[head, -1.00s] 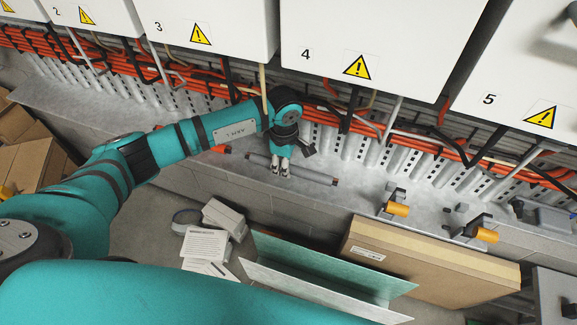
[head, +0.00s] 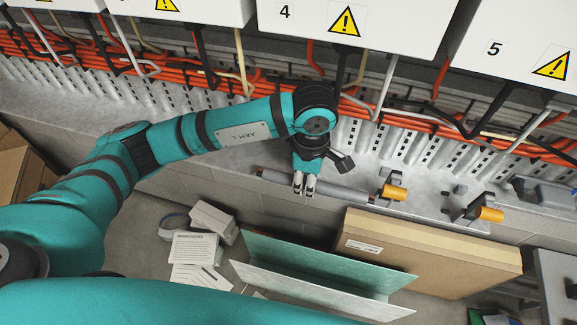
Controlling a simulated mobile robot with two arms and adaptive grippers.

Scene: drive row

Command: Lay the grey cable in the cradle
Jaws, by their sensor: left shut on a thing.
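The grey cable (head: 340,191) is a short straight length with dark ends. My left gripper (head: 304,188) is shut on it left of its middle, near the front edge of the metal ledge. The fingers hide part of the cable. The cradle (head: 382,188) has dark brackets with orange parts, and a second bracket with an orange part (head: 490,214) stands further right on the ledge. The cable's right end is close to the left bracket; I cannot tell whether they touch. My right gripper is not in view.
Numbered white cabinets (head: 365,22) hang above, with orange cables (head: 215,75) running along the wall behind the ledge (head: 90,112). A cardboard box (head: 430,255), a green angled piece (head: 300,258) and papers (head: 195,250) lie below. A grey-blue item (head: 545,192) sits at the ledge's right.

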